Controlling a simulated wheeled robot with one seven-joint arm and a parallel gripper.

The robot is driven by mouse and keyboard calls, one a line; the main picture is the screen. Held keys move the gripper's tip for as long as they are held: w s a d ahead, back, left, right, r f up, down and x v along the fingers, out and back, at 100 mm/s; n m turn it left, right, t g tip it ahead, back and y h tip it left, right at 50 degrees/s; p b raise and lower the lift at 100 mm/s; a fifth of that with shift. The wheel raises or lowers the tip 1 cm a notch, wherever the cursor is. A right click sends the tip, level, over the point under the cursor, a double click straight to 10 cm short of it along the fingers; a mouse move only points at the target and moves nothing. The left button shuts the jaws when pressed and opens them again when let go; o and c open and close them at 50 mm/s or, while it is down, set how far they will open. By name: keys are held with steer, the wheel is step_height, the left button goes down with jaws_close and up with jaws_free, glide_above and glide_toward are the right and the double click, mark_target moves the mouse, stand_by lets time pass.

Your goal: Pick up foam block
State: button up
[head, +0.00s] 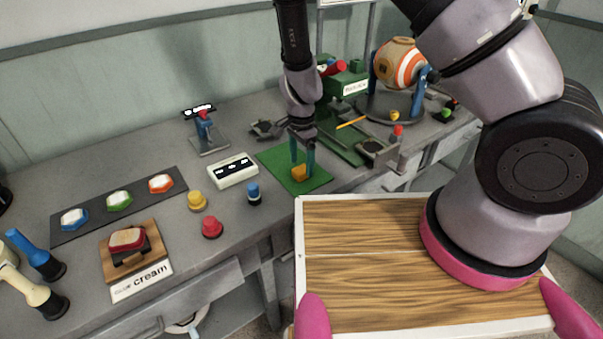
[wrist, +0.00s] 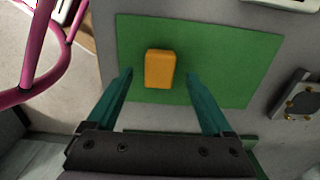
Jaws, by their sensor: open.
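The foam block is a small orange block (head: 298,173) lying on a green mat (head: 283,186) on the grey workbench. In the wrist view my gripper (wrist: 160,76) is open, with a clear gap on both sides of the block. The block does not appear gripped.
A white box with a dark display (head: 233,170) stands left of the mat. A blue button (head: 254,193), a yellow button (head: 197,201) and a red button (head: 212,227) stand nearby. A metal fixture (head: 375,150) is to the right. The bench's front edge is close.

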mark_target(302, 169)
steer(key=shift+f, duration=0.95)
steer(key=shift+c, duration=0.3)
jaws_close()
step_height(302, 169, up, 10)
steer(key=c, duration=0.6)
jaws_free()
steer(key=c, duration=0.6)
